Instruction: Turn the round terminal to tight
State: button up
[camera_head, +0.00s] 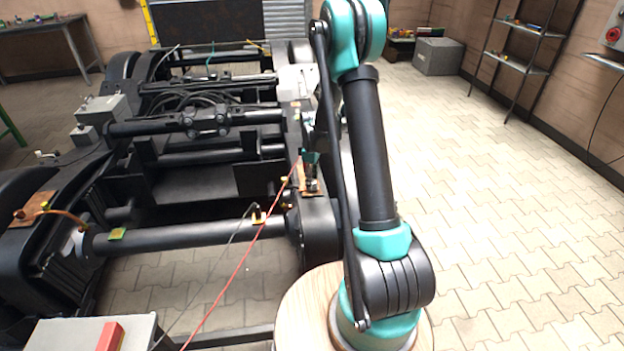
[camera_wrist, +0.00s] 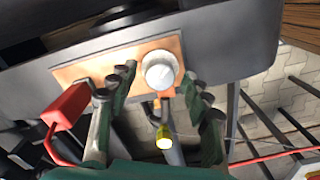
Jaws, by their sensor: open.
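The round terminal (camera_wrist: 160,72) is a pale, whitish knob on a copper plate (camera_wrist: 85,69) in the wrist view. My gripper (camera_wrist: 159,84) is open, with its dark green fingers to the left and right of the terminal. A gap shows between the fingers and the knob, and I cannot tell whether any finger touches it. A cable end with a yellow tip (camera_wrist: 164,140) shows below the knob, between the fingers. In the head view my gripper (camera_head: 311,178) points down over the copper plate (camera_head: 308,193) on the bogie frame, and it hides the terminal there.
A red block (camera_wrist: 66,106) with a red cable is close to the left fingers. In the head view the red cable (camera_head: 240,262) runs down from the plate beside a dark cable. The bogie (camera_head: 190,228) fills the left. Open floor (camera_head: 490,210) lies to the right.

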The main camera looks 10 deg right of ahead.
jog(key=shift+c, duration=0.2)
grip_shut()
jog(key=shift+m, duration=0.4)
jog(key=m, duration=0.3)
jog(key=shift+m, duration=2.1)
jog(key=shift+o, duration=0.2)
grip_release()
